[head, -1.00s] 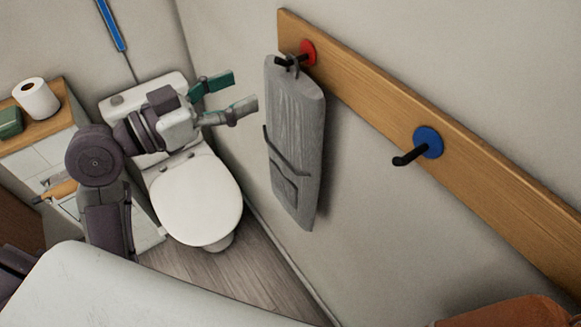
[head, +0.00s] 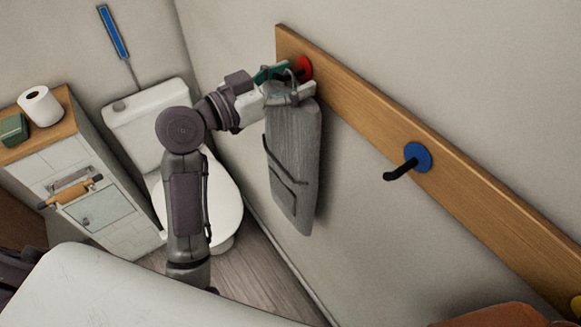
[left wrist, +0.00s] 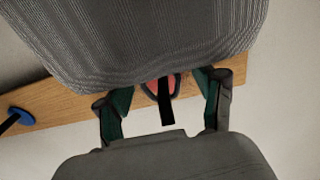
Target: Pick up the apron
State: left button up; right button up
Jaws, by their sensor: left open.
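The grey apron (head: 292,165) hangs from the hook with the red base (head: 304,68) on the wooden wall rail. My left gripper (head: 290,82) is at the top of the apron, with its fingers around the hook area. In the left wrist view, the apron's grey cloth (left wrist: 140,35) fills the top. The black hook and its red base (left wrist: 160,88) show between the open fingers of the left gripper (left wrist: 162,105). I cannot tell whether the fingers touch the apron's loop. My right gripper is not in view.
A second hook with a blue base (head: 417,157) is empty on the wooden rail (head: 365,100). A toilet (head: 228,205) stands behind my left arm. A cabinet (head: 90,165) with a paper roll (head: 39,106) is at the left. An orange-brown thing (head: 490,315) shows at bottom right.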

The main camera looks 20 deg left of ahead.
pick_arm(q)
jog(key=shift+s+a, duration=0.1)
jog(key=shift+c, duration=0.5)
grip_shut()
